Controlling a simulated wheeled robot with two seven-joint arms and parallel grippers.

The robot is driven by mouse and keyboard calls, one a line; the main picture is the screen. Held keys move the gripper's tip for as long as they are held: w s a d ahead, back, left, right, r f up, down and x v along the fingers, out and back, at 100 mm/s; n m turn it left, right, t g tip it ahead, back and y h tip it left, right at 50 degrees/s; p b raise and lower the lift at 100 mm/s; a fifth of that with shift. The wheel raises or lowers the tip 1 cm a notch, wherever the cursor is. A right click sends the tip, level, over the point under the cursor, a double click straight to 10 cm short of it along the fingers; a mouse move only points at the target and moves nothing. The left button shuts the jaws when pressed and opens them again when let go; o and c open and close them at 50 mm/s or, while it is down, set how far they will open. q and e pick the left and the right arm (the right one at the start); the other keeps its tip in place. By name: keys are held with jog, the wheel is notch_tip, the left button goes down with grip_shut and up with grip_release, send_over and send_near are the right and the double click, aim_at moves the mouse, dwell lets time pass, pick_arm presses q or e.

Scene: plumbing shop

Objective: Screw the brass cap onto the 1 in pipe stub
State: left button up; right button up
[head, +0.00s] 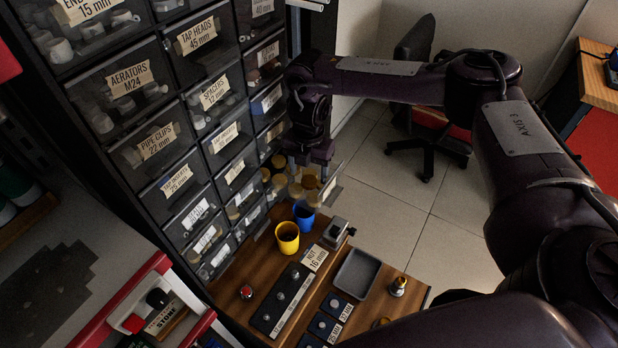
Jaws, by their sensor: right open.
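My right gripper (308,160) points down at the right side of the drawer cabinet, over a pulled-out drawer (332,188). It is open; its fingertips are small and dark here. Several round brass-coloured caps (296,190) sit in and around that drawer, just below the fingers. I cannot tell whether the fingers touch one. A small brass fitting (398,287) stands upright at the right edge of the wooden bench. A grey metal block like a vise (336,231) stands at the bench's back edge. I cannot make out which piece is the 1 in pipe stub. My left gripper is not in view.
The labelled drawer cabinet (187,203) fills the left. On the bench (232,272) are a yellow cup (287,238), a blue cup (304,214), an empty grey tray (357,273), a dark strip of fittings (283,299) and a red button (246,292). A chair (425,135) stands behind on open floor.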

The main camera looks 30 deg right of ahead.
aim_at(309, 182)
jog(key=shift+d+f, duration=0.1)
jog(key=shift+f, duration=1.25)
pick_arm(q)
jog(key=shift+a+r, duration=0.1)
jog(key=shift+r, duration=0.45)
pick_arm(e)
jog(key=shift+c, duration=0.2)
jog(key=c, duration=1.1)
jog(key=shift+o, duration=0.2)
jog(key=shift+r, duration=0.15)
